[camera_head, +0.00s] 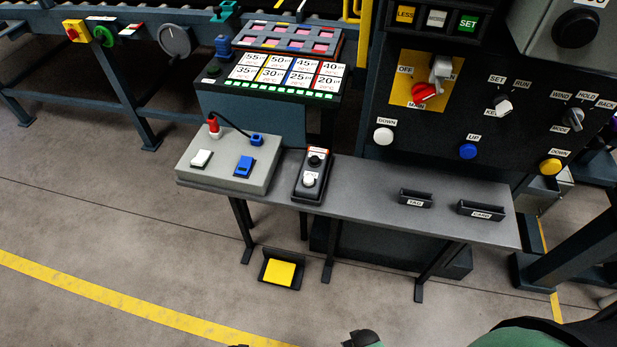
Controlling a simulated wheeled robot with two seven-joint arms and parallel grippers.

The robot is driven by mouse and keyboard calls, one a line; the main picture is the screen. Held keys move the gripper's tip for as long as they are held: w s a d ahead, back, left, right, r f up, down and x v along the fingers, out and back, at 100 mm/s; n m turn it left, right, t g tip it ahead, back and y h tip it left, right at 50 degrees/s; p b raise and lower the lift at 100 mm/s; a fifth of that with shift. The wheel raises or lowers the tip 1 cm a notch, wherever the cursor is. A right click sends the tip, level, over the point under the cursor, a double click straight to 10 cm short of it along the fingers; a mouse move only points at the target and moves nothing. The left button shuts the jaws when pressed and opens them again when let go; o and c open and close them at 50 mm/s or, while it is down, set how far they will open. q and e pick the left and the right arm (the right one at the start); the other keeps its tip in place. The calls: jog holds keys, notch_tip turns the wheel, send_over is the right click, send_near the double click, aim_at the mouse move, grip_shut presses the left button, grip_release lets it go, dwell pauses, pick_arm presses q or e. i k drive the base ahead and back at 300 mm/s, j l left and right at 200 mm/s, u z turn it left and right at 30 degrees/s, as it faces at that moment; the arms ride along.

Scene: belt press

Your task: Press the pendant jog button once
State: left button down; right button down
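The pendant (312,176) is a narrow dark box with an orange edge, lying on the grey bench right of a light grey switch box. It carries a black round control (316,160) at its far end and a white round button (309,180) nearer me. Small labels beside them are too small to read, so I cannot tell which is the jog button. Neither gripper shows clearly. Only dark and green parts of my own body show at the bottom edge, well apart from the pendant.
The switch box (232,160) has a white and a blue rocker and a cabled red plug. Two small black trays sit on the bench (365,185) at right. A control panel (440,130) rises behind. A yellow pedal (281,272) lies below. The floor in front is clear.

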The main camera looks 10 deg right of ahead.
aim_at(307, 180)
jog(key=j+z, duration=0.15)
jog(key=j, duration=0.3)
jog(key=k+j+z, duration=0.15)
jog(key=j, duration=0.3)
jog(key=j+z, duration=0.15)
jog(key=j, duration=0.3)
jog(key=k+j+z, duration=0.15)
jog(key=j, duration=0.25)
jog(key=k+j+z, duration=0.15)
jog(key=j, duration=0.25)
